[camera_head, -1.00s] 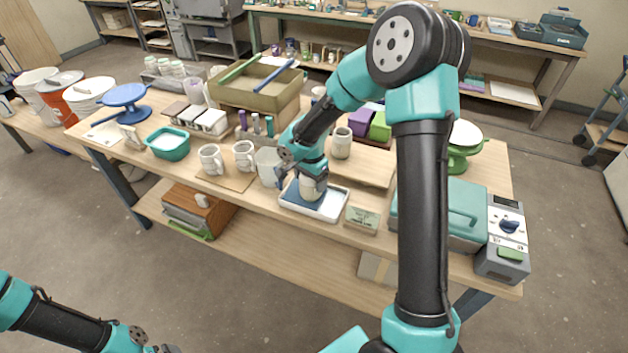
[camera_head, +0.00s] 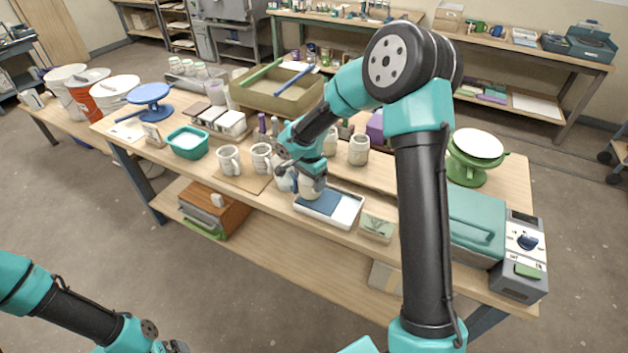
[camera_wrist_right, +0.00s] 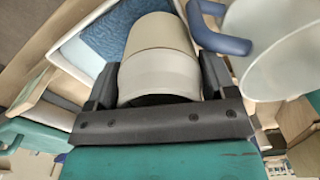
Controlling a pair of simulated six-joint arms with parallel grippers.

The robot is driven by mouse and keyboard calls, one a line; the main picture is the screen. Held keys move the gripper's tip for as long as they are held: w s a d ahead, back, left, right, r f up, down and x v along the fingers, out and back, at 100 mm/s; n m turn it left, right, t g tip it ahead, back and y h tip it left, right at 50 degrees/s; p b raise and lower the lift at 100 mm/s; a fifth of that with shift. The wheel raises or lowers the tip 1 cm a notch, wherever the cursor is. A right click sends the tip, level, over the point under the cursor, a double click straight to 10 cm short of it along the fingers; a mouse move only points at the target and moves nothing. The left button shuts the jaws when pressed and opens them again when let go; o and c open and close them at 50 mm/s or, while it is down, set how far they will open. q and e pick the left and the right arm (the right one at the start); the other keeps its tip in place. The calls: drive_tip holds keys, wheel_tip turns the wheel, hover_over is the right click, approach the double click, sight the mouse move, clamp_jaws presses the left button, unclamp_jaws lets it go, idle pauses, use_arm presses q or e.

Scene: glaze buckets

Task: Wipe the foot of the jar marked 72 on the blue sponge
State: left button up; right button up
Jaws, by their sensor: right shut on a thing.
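My right gripper (camera_head: 310,178) is shut on a pale jar (camera_head: 311,190), held at the left part of the blue sponge (camera_head: 325,202). The sponge lies in a white tray (camera_head: 347,219) near the table's front edge. In the right wrist view, the jar (camera_wrist_right: 160,55) is between the fingers, beige and off-white, with the sponge (camera_wrist_right: 108,38) behind it. No number is readable on it, and I cannot tell whether its foot touches the sponge. My left gripper (camera_head: 170,347) is at the bottom edge, partly cut off, away from the table.
Several mugs stand left of the tray, one of them a white mug (camera_head: 229,160). A pale jar (camera_head: 358,150) stands behind it. A small card (camera_head: 377,226) is right of the tray. A pale vessel with a blue handle (camera_wrist_right: 220,38) is close beside the right gripper in the wrist view.

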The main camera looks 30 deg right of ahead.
drive_tip(key=shift+f, duration=0.15)
drive_tip(key=shift+s+d+r, duration=0.1)
drive_tip(key=shift+s+d, duration=0.55)
drive_tip(key=shift+s, duration=0.3)
drive_tip(key=shift+s+d+r, duration=0.1)
drive_tip(key=shift+s+d, duration=0.55)
drive_tip(key=shift+s, duration=0.35)
drive_tip(key=shift+s+d, duration=0.65)
drive_tip(key=shift+s, duration=0.3)
drive_tip(key=shift+w, duration=0.1)
drive_tip(key=shift+w+a, duration=0.65)
drive_tip(key=shift+w, duration=0.3)
drive_tip(key=shift+w+a, duration=0.65)
drive_tip(key=shift+w, duration=0.3)
drive_tip(key=shift+w+a, duration=0.65)
drive_tip(key=shift+w, duration=0.3)
drive_tip(key=shift+r, duration=3.45)
drive_tip(key=shift+d, duration=0.1)
